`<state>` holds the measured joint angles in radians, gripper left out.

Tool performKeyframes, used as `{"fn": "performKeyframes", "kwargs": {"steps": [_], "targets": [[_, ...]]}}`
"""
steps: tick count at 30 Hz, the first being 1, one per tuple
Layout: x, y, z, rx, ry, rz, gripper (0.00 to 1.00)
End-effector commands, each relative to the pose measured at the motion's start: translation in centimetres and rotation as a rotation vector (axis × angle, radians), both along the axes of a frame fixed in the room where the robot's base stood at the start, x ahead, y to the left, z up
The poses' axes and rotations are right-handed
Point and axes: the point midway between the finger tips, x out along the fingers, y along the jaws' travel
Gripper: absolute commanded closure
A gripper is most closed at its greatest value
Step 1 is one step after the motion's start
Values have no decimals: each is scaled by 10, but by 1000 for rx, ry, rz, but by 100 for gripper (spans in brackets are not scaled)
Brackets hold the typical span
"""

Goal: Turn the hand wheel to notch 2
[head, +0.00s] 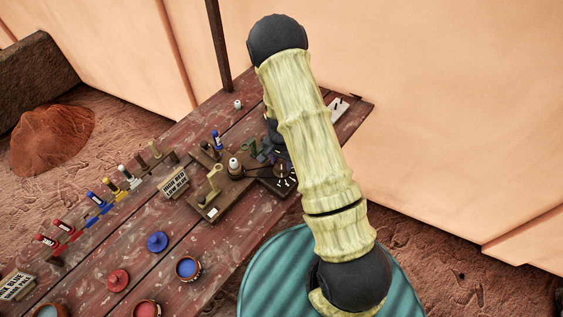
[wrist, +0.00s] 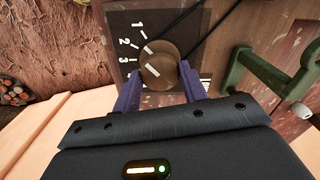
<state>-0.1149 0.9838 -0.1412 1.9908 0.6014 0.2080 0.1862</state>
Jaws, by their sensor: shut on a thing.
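The hand wheel (wrist: 160,68) is a round brown knob with a white line on it, set on a dark panel (wrist: 184,22) in the wrist view. The numbers 1, 2 and 3 run down the panel to the left of the wheel, with white ticks. The white line slants toward the upper left, on the side of the numbers; I cannot tell exactly which notch it meets. My gripper (wrist: 160,90) has its two purple fingers on either side of the wheel and is shut on it.
A green lever (wrist: 265,75) stands close right of the panel. Dark cables cross the panel.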

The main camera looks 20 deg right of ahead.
Motion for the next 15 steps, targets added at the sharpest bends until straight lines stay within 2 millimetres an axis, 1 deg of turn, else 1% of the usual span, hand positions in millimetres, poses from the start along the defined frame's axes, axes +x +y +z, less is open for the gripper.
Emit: {"fn": "performKeyframes", "kwargs": {"steps": [9, 15], "targets": [[1, 0, -1, 0, -3, 214, 80], [1, 0, 0, 0, -3, 297, 80]]}}
